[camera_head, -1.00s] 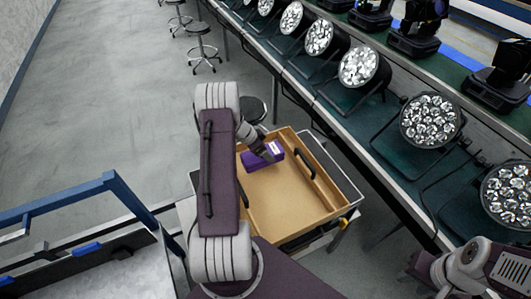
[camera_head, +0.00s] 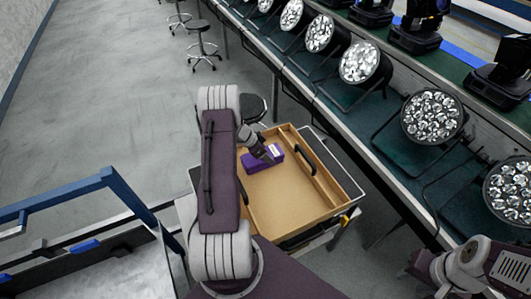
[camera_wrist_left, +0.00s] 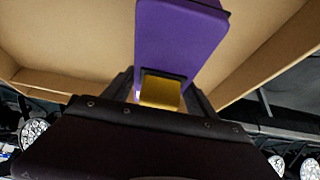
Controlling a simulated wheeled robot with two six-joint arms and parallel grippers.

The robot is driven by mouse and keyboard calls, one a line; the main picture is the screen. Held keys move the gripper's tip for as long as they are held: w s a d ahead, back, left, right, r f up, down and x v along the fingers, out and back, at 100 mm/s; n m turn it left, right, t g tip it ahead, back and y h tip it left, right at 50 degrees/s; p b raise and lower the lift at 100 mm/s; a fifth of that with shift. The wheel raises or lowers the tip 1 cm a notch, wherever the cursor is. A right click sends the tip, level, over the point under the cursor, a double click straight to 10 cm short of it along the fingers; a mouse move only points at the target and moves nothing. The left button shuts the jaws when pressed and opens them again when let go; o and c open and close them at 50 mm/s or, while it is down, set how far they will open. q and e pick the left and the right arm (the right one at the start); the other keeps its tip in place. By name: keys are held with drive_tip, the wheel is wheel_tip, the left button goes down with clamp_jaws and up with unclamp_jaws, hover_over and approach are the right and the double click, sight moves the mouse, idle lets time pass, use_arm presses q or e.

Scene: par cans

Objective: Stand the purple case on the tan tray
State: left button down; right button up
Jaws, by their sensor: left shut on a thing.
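The purple case (camera_head: 257,162) is inside the tan tray (camera_head: 290,205), towards its far left corner. I cannot tell whether it rests on the tray floor or hangs just above it. My left gripper (camera_head: 271,155) is shut on the case from above. In the left wrist view the case (camera_wrist_left: 180,35) reaches away from between the dark fingers of my left gripper (camera_wrist_left: 160,92), with a yellow patch at its near end. My left arm hides the tray's left side. My right gripper (camera_head: 425,264) is at the lower right, away from the tray; its fingers are not clear.
The tray has raised walls and a black handle (camera_head: 305,162) on the right. A long bench with several stage lights (camera_head: 432,117) runs close along the right. A blue-railed cart (camera_head: 75,195) stands at the left. Stools (camera_head: 202,52) stand on open floor behind.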

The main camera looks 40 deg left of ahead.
use_arm(q)
drive_tip(key=shift+f, duration=0.15)
drive_tip(key=shift+c, duration=0.9)
unclamp_jaws()
drive_tip(key=v, duration=0.9)
drive_tip(key=shift+s+p, duration=0.1)
drive_tip(key=shift+p, duration=0.2)
